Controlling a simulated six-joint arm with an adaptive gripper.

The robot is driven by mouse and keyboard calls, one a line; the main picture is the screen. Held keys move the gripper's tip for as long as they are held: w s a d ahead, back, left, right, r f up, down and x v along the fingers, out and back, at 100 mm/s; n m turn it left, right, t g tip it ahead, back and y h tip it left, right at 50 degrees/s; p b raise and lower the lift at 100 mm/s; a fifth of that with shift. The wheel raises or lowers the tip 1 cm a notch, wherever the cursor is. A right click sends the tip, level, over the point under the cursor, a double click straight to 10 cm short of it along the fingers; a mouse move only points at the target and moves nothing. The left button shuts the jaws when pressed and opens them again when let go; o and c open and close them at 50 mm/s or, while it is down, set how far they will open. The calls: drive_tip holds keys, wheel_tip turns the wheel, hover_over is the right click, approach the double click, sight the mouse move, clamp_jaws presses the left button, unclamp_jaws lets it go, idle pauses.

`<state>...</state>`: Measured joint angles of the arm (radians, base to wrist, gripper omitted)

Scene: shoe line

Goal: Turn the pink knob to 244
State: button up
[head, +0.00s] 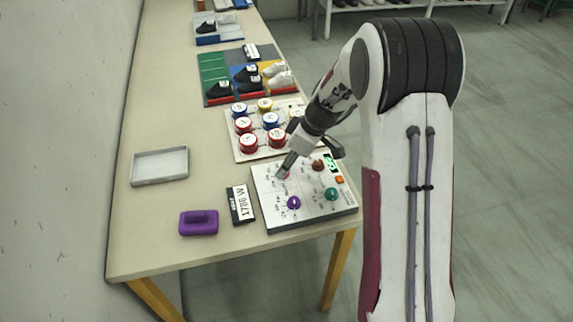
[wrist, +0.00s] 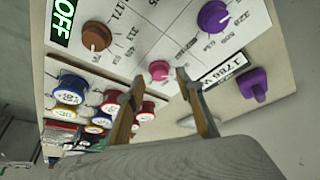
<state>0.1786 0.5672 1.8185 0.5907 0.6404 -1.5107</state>
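The pink knob (wrist: 158,70) sits on a pale control panel (head: 315,210) with printed numbers. In the wrist view it lies between my two fingertips; whether they touch it I cannot tell. My gripper (wrist: 159,77) is open, with a finger on either side of the knob. In the head view my gripper (head: 285,170) reaches down to the panel's upper left and covers most of the pink knob (head: 284,176). The knob's pointer and the number it faces are not legible.
The panel also has a brown knob (head: 318,166), a purple knob (head: 294,203), a green knob (head: 331,194), an orange button (head: 340,179) and a display (wrist: 63,20) reading OFF. A label card (head: 241,204), purple block (head: 199,222), grey tray (head: 159,165) and several spools (head: 249,141) are nearby.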

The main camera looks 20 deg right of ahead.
drive_tip(key=v, duration=1.1)
drive_tip(key=shift+f, duration=0.15)
idle(0.4)
drive_tip(key=s+a+r+m+t+h, duration=0.1)
drive_tip(key=s+r+m, duration=0.2)
drive_tip(key=s, duration=0.7)
drive_tip(key=s+a+r+m+t+h, duration=0.1)
drive_tip(key=s+a+r+m, duration=0.1)
drive_tip(key=s, duration=0.8)
drive_tip(key=s+a+r+m+h, duration=0.1)
drive_tip(key=s+r+m, duration=0.4)
drive_tip(key=s, duration=0.6)
drive_tip(key=shift+r+t, duration=0.4)
drive_tip(key=shift+r, duration=0.2)
drive_tip(key=shift+f, duration=0.1)
idle(2.0)
